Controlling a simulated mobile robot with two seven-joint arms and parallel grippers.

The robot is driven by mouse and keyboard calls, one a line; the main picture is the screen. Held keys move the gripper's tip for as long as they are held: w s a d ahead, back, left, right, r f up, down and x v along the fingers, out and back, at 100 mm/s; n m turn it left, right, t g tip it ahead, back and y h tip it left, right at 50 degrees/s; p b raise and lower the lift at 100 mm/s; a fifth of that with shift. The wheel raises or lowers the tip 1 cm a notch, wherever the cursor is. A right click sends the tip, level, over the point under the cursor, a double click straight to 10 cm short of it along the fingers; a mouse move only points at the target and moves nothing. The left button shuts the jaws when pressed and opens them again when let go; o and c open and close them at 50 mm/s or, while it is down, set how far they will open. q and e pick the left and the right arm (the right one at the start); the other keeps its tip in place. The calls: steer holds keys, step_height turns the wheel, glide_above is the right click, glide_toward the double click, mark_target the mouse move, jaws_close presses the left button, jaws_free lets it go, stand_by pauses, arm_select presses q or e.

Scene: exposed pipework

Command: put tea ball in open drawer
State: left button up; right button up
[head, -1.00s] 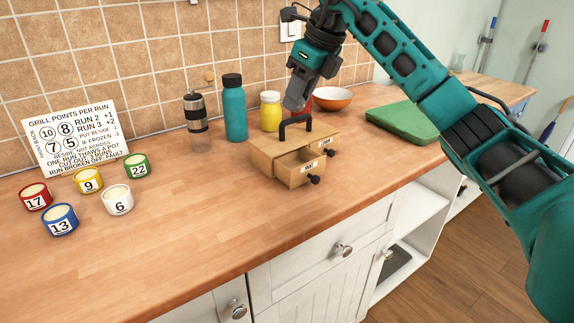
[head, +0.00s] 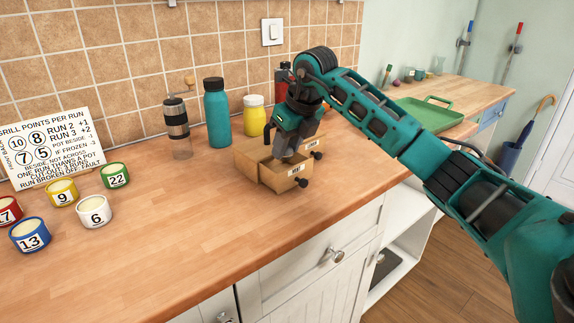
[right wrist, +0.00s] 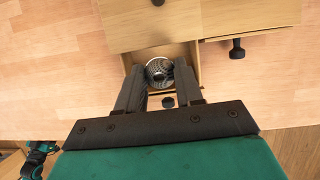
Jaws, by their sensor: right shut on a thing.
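My right gripper (head: 290,159) points down over the open drawer (head: 288,178) of a small wooden drawer box (head: 246,158). In the right wrist view, its fingers (right wrist: 158,78) are shut on the tea ball (right wrist: 157,68), a round metal mesh ball. The ball shows against the inside of the open drawer, between its walls; whether it touches the drawer floor I cannot tell. In the head view the ball is hidden by the gripper and the drawer front.
A second drawer knob (head: 317,155) sits to the right of the open drawer. A yellow jar (head: 253,121), a teal bottle (head: 217,113) and a grinder (head: 177,127) stand behind the box. Numbered pots, such as the white one (head: 95,211), stand at left.

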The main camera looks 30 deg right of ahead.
mark_target(290, 152)
steer(key=shift+f, duration=2.25)
steer(key=shift+f+b, duration=0.15)
steer(key=shift+b, duration=0.15)
steer(key=o, duration=1)
steer(key=shift+r, duration=0.5)
steer(key=p+v, duration=0.1)
steer(key=v, duration=1)
steer(key=shift+s+r, duration=0.15)
steer(key=shift+s, duration=0.1)
